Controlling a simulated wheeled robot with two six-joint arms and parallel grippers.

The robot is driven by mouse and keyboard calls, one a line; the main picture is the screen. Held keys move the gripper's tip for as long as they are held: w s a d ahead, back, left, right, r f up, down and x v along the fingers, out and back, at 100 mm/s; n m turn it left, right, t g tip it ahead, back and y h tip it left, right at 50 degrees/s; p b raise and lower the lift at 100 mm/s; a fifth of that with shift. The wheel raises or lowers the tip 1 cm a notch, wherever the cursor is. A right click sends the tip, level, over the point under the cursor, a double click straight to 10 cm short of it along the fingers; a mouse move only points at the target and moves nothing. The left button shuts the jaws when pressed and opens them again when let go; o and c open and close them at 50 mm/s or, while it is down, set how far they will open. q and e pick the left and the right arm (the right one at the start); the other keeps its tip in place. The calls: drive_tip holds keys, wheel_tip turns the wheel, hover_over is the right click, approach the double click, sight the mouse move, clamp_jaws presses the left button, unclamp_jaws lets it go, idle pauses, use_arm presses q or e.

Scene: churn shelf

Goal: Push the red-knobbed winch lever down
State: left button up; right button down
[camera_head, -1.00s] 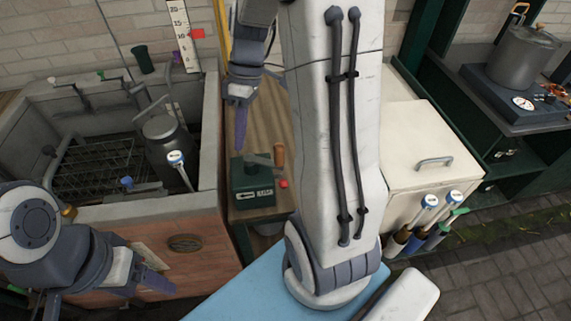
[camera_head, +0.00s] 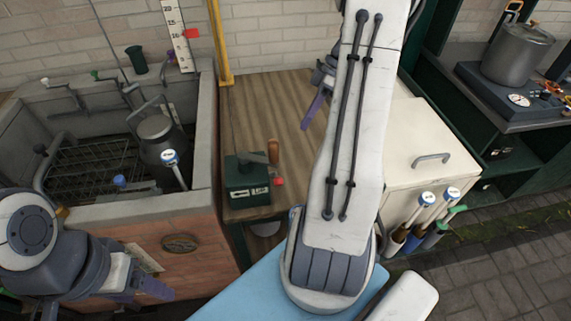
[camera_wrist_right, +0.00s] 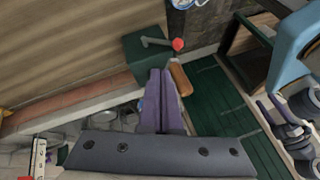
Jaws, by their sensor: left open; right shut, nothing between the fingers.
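The green winch box (camera_head: 248,185) sits on the wooden bench (camera_head: 265,110). A wooden handle (camera_head: 273,152) stands at its right side and a red knob (camera_head: 278,181) shows below it. In the right wrist view, the box (camera_wrist_right: 136,58) has a grey lever (camera_wrist_right: 157,42) ending in the red knob (camera_wrist_right: 178,44); the wooden handle (camera_wrist_right: 180,78) is right of my fingers. My right gripper (camera_wrist_right: 160,72) is shut and empty; in the head view it (camera_head: 313,108) is right of and beyond the winch, partly hidden by my arm. My left gripper (camera_head: 110,303) is open and empty at lower left.
A stone trough (camera_head: 120,205) with a metal can (camera_head: 160,150) and rack stands left of the bench. A yellow post (camera_head: 222,50) rises behind it. The bench top behind the winch is clear.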

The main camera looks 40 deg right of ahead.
drive_tip(key=s+a+p+x, duration=0.1)
drive_tip(key=s+p+x, duration=0.1)
drive_tip(key=x, duration=1.1)
drive_tip(key=shift+a+r+p, duration=0.25)
drive_tip(key=shift+r+p, duration=0.1)
drive_tip(key=shift+p, duration=0.25)
